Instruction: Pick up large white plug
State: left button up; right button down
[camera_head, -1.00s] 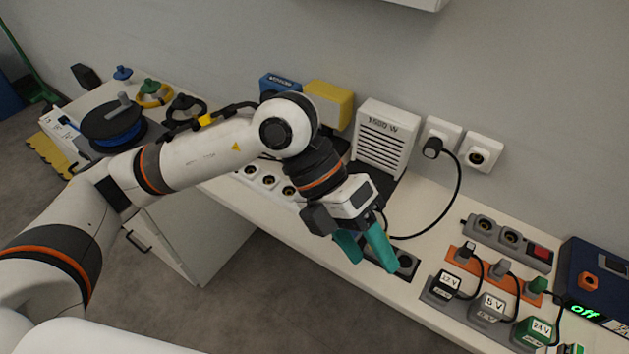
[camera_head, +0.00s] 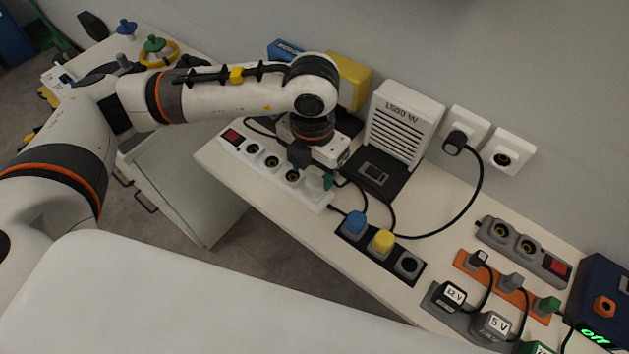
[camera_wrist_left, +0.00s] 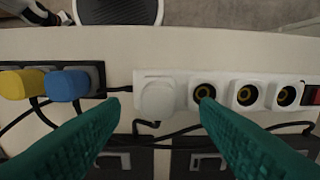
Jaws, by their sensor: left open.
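The large white plug (camera_wrist_left: 157,98) sits in the end socket of the white power strip (camera_wrist_left: 265,78) in the left wrist view. In the head view the plug (camera_head: 314,186) shows only in part beside my gripper. My left gripper (camera_wrist_left: 160,104) is open, with its teal fingers to either side of the plug in the picture. I cannot tell how far above the plug they are. In the head view the gripper (camera_head: 326,180) is over the right end of the white strip. My right gripper is not in view.
A black strip (camera_head: 350,238) with a blue plug (camera_head: 355,222) and a yellow plug (camera_head: 382,241) lies just right of the white strip. A heater marked 1500 W (camera_head: 402,125) stands behind on a black base. Black cables run close by on the bench.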

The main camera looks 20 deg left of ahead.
aim_at(314, 180)
pick_arm(q)
notch_tip(314, 180, down, 4)
jog(key=shift+w+d+f+p, duration=0.1)
jog(key=shift+f+p, duration=0.05)
jog(key=shift+p, duration=0.2)
grip_shut()
